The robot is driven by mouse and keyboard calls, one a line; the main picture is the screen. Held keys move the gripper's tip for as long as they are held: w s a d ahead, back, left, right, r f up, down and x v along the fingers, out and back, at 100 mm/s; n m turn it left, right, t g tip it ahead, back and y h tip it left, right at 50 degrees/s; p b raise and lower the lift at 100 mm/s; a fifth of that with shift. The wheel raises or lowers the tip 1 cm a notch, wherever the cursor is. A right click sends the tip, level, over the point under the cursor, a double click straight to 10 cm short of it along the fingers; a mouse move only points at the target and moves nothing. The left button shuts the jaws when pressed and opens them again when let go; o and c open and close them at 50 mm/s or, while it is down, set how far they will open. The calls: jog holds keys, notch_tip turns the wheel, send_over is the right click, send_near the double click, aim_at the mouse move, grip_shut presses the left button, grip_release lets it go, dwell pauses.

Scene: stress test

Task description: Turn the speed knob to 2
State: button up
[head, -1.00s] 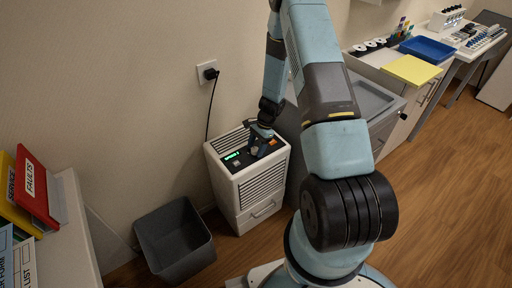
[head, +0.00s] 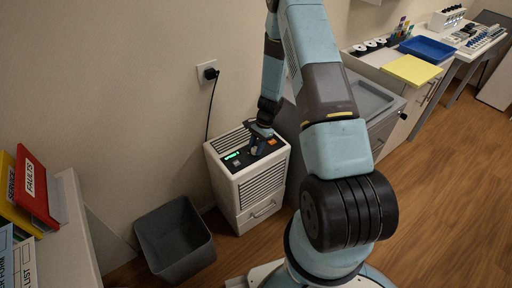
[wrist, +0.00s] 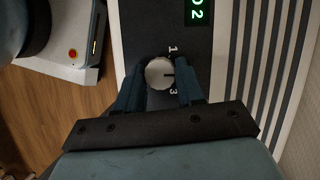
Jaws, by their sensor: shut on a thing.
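The speed knob (wrist: 159,73) is a round, pale dial on the dark panel (wrist: 160,24) of a white, slatted machine (head: 262,188). In the wrist view, its dark pointer mark points right, between the printed 1 and 3. No 2 shows on the dial scale; a finger covers the area to the right of the mark. My gripper (wrist: 159,88) is shut on the knob, one finger on each side. In the head view, my gripper (head: 259,146) reaches down onto the machine's top and mostly hides the knob. A green display (wrist: 196,12) reads what looks like 02.
A grey bin (head: 174,240) stands left of the machine. A black cord (head: 210,105) runs from a wall socket (head: 207,72) down behind it. A shelf with folders (head: 66,230) is at left, and a grey cabinet (head: 386,125) is at right. Wooden floor is open at lower right.

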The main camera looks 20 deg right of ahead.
jog(key=o, duration=1)
jog(key=shift+r, duration=0.1)
jog(key=v, duration=1.3)
jog(key=shift+d+r, duration=0.2)
jog(key=shift+w, duration=0.1)
